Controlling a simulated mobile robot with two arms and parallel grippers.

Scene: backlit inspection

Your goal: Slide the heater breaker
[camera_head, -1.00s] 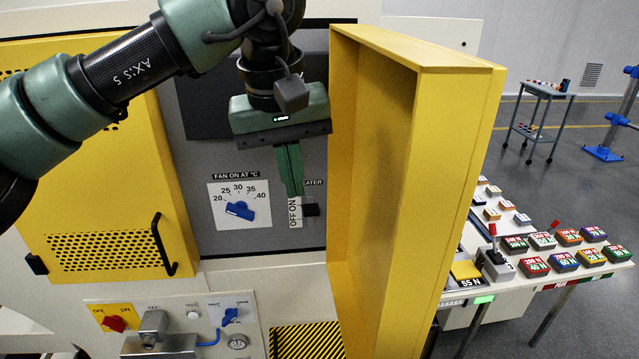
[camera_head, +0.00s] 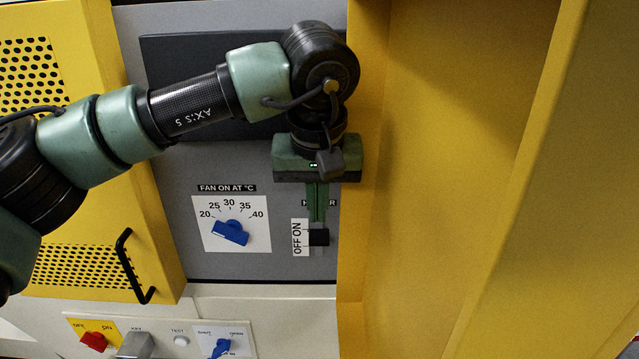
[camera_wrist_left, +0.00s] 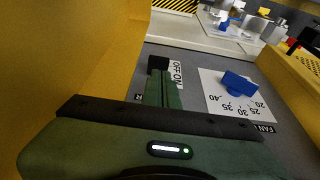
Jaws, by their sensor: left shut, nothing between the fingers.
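The heater breaker is a small black slider (camera_head: 319,237) on the grey panel, beside a white OFF/ON label (camera_head: 299,238) turned on its side. I cannot tell which word it lines up with. My left gripper (camera_head: 317,219) is shut and empty, its green fingers pointing down with their tips just above the slider. The fingers partly cover the heater title. In the left wrist view the slider (camera_wrist_left: 158,63) shows just beyond the fingertips (camera_wrist_left: 161,78), and the label (camera_wrist_left: 176,74) is beside them. Whether the fingers touch the slider is unclear. My right gripper is not in view.
A tall yellow open door (camera_head: 450,180) stands close on the right of the slider. A blue fan dial (camera_head: 230,232) is on the left. A yellow perforated cover with a black handle (camera_head: 132,266) is further left. Below is a ledge with red and blue switches.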

